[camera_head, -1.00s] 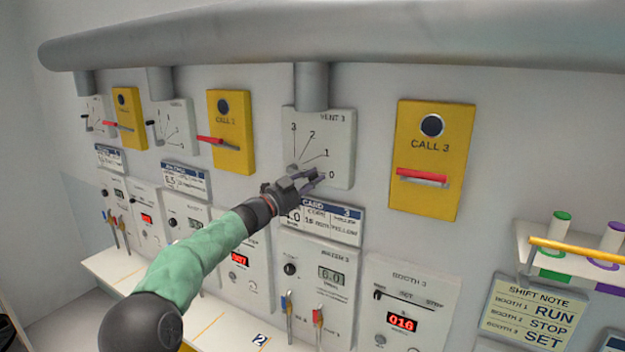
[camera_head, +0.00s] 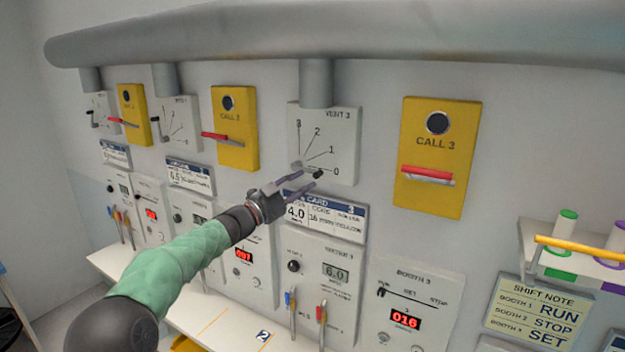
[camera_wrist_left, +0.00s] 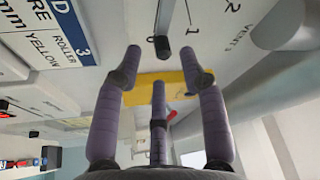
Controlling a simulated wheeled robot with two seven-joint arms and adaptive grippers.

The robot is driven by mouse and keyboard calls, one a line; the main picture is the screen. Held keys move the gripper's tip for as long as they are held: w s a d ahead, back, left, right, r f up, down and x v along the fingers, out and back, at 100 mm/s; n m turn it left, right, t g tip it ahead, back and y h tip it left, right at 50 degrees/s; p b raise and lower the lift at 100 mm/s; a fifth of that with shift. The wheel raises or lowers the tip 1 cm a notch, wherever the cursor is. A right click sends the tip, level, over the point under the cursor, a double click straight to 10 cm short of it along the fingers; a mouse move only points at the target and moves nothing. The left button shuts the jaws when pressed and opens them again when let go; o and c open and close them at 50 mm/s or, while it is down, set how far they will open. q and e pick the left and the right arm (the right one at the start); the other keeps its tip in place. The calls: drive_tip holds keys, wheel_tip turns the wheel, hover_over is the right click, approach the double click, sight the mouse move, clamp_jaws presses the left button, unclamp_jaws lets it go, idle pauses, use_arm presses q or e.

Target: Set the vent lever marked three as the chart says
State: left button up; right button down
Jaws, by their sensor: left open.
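The vent 3 panel (camera_head: 343,127) is a pale plate with a fan of marks numbered 0 to 3. Its lever has a grey bar and a black knob (camera_head: 318,174), and it points near the 0 mark. In the left wrist view the knob (camera_wrist_left: 162,47) is just beyond the fingertips, between them in the picture. My left gripper (camera_head: 306,181) is open and empty at the panel's lower edge, its purple-grey fingers close to the knob. It also shows in the left wrist view (camera_wrist_left: 161,62). I cannot tell whether any finger touches the knob. My right gripper is out of view.
A yellow CALL 3 box (camera_head: 432,185) with a red lever is to the right. Card 3 (camera_head: 345,222) is below, partly behind the gripper. A shift note (camera_head: 535,310) and a spool shelf (camera_head: 530,262) are at right. A thick pipe (camera_head: 400,35) runs above.

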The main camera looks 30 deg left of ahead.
use_arm(q)
drive_tip(key=v, duration=0.6)
drive_tip(key=shift+s, duration=0.15)
drive_tip(key=shift+a, duration=0.1)
